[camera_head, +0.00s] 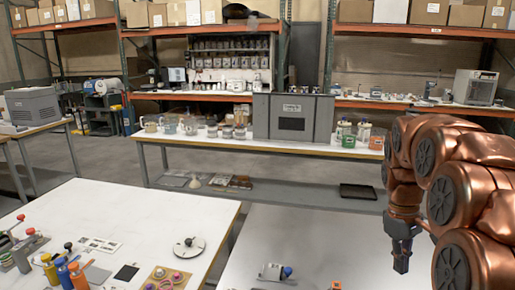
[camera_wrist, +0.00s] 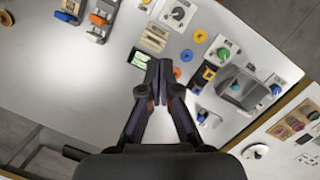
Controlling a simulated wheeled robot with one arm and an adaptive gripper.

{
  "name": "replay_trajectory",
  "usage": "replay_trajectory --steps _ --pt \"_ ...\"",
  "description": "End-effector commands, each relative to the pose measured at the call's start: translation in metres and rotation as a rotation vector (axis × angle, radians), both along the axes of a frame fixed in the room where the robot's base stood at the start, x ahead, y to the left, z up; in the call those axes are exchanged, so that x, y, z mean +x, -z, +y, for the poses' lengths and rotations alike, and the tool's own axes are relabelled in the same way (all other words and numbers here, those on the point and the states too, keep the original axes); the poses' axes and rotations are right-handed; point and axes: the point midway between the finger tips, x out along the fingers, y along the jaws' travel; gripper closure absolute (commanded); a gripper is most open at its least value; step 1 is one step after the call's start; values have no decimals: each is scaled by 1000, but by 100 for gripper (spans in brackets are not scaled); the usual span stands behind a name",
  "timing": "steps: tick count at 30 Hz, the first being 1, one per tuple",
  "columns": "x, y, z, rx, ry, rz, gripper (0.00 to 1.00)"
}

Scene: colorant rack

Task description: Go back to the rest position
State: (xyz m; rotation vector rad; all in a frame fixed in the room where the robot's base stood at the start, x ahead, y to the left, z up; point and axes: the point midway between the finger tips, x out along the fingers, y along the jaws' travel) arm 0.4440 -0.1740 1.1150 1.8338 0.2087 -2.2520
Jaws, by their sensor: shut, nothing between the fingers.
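My gripper (camera_head: 402,262) hangs from my copper-coloured arm at the right of the head view, pointing down above the right-hand white table (camera_head: 330,235). Its fingers are together and nothing is between them. In the wrist view my gripper (camera_wrist: 160,68) shows at the centre, with dark fingers converging over a white tabletop (camera_wrist: 110,95) that holds several small items. It appears apart from the table. Its exact height is hard to tell.
A small device with a blue knob (camera_head: 287,271) is on the right table's front. The left table (camera_head: 110,205) holds bottles (camera_head: 78,275), a round dial (camera_head: 189,247) and flat plates. Behind, a long bench carries jars and a grey box (camera_head: 292,117). A gap separates the tables.

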Motion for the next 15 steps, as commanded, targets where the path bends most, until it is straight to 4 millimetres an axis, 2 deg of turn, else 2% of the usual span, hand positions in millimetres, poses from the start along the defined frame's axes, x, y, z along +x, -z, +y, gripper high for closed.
replay_trajectory --steps 3,8,15 --pt "-23 -2 28 5 13 -10 100" --pt "-54 0 62 11 41 -21 100" --pt "-107 8 105 20 93 -35 100"
